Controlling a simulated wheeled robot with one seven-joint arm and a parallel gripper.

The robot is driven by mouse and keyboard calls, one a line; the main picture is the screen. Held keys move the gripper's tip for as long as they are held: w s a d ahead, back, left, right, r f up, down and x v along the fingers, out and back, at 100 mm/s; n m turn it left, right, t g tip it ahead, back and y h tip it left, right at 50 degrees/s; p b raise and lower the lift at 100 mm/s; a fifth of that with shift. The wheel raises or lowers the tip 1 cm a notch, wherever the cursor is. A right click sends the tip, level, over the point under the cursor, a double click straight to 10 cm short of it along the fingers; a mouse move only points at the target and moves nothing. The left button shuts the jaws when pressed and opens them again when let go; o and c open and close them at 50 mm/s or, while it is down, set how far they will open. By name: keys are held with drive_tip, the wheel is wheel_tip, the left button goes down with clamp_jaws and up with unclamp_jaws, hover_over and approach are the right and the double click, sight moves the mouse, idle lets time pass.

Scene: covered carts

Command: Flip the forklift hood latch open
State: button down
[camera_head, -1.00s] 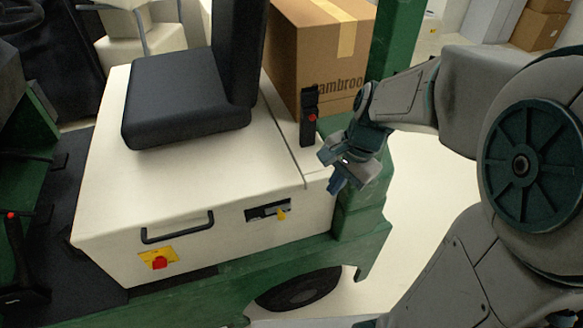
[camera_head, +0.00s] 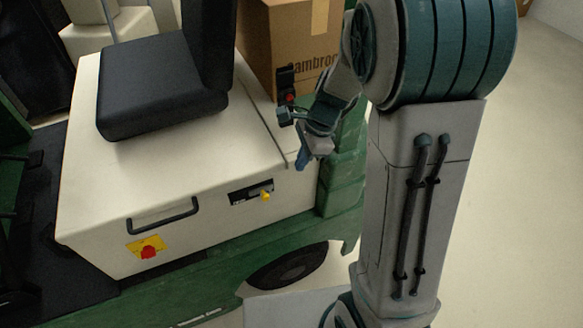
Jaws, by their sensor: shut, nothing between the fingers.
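The cream forklift hood (camera_head: 150,195) fills the left middle of the head view, with its lid closed. A dark slot (camera_head: 240,194) with a small yellow lever (camera_head: 265,196) sits in its front face, near the right end. An upright black handle with a red button (camera_head: 286,86) stands at the right end of the hood's top. I cannot tell for certain which one is the latch. My gripper (camera_head: 303,155) is shut and empty, pointing down by the hood's right end, above and right of the yellow lever. Contact with the hood cannot be made out.
A black seat (camera_head: 160,95) is on the hood. A black grab handle (camera_head: 163,216) and a red knob on a yellow plate (camera_head: 147,249) are on the front face. A cardboard box (camera_head: 285,45) stands behind. The green chassis (camera_head: 215,285) runs below; open floor lies right.

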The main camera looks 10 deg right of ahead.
sight(263, 194)
drive_tip(key=a+f, duration=0.6)
drive_tip(key=f, duration=0.2)
drive_tip(key=shift+s+a+f+p, duration=0.3)
drive_tip(key=shift+s+f+p, duration=0.05)
drive_tip(key=shift+s+p, duration=0.1)
